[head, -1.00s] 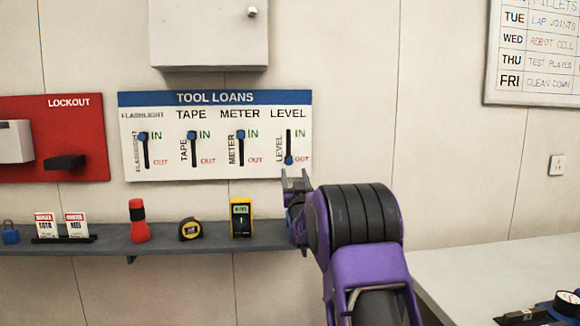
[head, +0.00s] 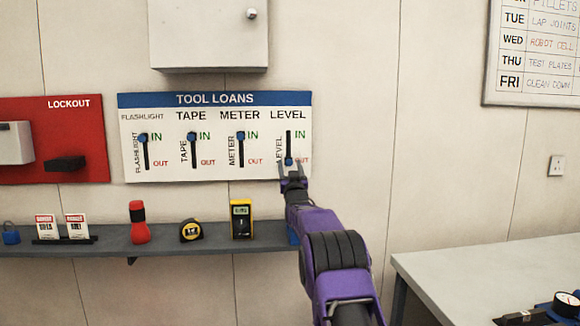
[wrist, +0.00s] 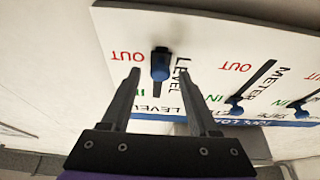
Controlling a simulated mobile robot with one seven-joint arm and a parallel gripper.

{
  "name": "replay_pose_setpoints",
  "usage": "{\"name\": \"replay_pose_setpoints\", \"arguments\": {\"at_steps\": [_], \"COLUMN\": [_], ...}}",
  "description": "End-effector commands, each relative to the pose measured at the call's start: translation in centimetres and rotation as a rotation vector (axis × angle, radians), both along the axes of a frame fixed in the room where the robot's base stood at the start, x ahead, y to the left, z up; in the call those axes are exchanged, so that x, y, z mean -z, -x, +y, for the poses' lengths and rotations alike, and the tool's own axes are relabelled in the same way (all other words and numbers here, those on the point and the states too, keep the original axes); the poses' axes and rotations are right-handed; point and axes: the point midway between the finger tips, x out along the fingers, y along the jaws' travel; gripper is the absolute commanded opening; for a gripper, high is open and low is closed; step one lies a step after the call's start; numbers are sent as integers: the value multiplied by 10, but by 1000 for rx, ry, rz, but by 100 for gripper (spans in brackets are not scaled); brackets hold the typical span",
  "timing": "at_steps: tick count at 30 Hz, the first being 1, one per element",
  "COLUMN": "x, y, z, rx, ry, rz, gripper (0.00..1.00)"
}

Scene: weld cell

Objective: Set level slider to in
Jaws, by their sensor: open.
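The tool loans board (head: 218,172) hangs on the wall with several slider slots. The blue level slider knob (head: 288,161) is at the bottom of its slot, beside the red OUT label; IN is at the top. My gripper (head: 293,174) is open at the board's lower right edge, just below the knob in the head view. In the wrist view, which shows the board upside down, the blue knob (wrist: 160,66) appears between the two open fingertips (wrist: 158,74), with a gap on each side. Whether the fingers reach the knob in depth is hard to tell.
The flashlight (head: 194,138), tape (head: 240,136) and meter knobs are at IN; the meter knob (wrist: 234,106) shows right of my fingers. Below, a shelf (head: 170,245) holds a flashlight, tape measure, meter and a blue item partly hidden by my arm. A bench stands right.

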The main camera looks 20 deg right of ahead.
Motion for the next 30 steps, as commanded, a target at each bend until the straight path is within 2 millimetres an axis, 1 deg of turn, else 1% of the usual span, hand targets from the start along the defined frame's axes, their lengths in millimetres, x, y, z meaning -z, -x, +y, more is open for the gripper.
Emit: {"name": "replay_pose_setpoints", "arguments": {"at_steps": [10,11,12,14,18,20,21,30], "x": [-1,-1,-1,-1,-1,-1,-1,-1], "y": [-2,-2,-2,-2,-2,-2,-2,-2], "z": [0,0,0,0,0,0,0,0], "rx": [0,0,0,0,0,0,0,0], "ry": [0,0,0,0,0,0,0,0], "rz": [1,1,1,1,1,1,1,1], "gripper": [61,57,50,39,14,3,0,0]}}
